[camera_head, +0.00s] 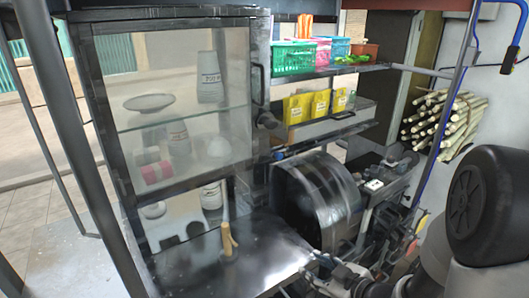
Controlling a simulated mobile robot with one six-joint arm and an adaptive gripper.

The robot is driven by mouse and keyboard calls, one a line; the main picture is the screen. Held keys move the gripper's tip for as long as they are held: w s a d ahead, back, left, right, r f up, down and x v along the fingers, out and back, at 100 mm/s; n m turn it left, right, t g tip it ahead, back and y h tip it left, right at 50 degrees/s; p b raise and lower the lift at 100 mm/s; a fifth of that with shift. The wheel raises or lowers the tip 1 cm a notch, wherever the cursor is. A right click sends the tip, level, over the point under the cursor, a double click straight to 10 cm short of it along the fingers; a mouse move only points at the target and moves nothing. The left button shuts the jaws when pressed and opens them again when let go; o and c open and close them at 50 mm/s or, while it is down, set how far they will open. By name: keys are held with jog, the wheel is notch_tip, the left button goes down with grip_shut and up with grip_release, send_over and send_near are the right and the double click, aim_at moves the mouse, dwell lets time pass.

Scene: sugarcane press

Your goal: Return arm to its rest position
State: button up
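My arm (487,205) fills the lower right, with a large black joint cap and grey links reaching left along the bottom edge. What looks like my gripper (328,268) is at the bottom centre, low over the right edge of the dark metal counter (190,268). Its fingers are small and mixed with the machinery behind, so I cannot tell if they are open or shut. I see nothing clearly held. The sugarcane press (318,200), with a dark rounded cover, stands just behind it.
A glass cabinet (165,110) with cups and a bowl stands left. A wooden-handled tool (227,240) stands upright on the counter. Shelves hold coloured baskets (293,58) and yellow packets (297,108). Cane stalks (440,118) are stacked at right. A blue-hosed post (455,90) rises beside my arm.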

jog(key=s+d+r+m+g+h, duration=0.1)
jog(key=s+d+r+m+h, duration=0.2)
jog(key=d+r+h, duration=0.15)
jog(key=s+d+r+m+g+h, duration=0.1)
jog(key=s+d+r+m+h, duration=0.2)
jog(key=r, duration=0.3)
jog(key=s+a+r+m+g, duration=0.2)
jog(key=s+a, duration=0.1)
jog(key=s, duration=0.6)
jog(key=s+a+r+m+g+y, duration=0.1)
jog(key=s+a, duration=0.3)
jog(key=s, duration=0.5)
jog(key=shift+r+m+g, duration=0.4)
jog(key=shift+r+g, duration=0.1)
jog(key=shift+r, duration=0.15)
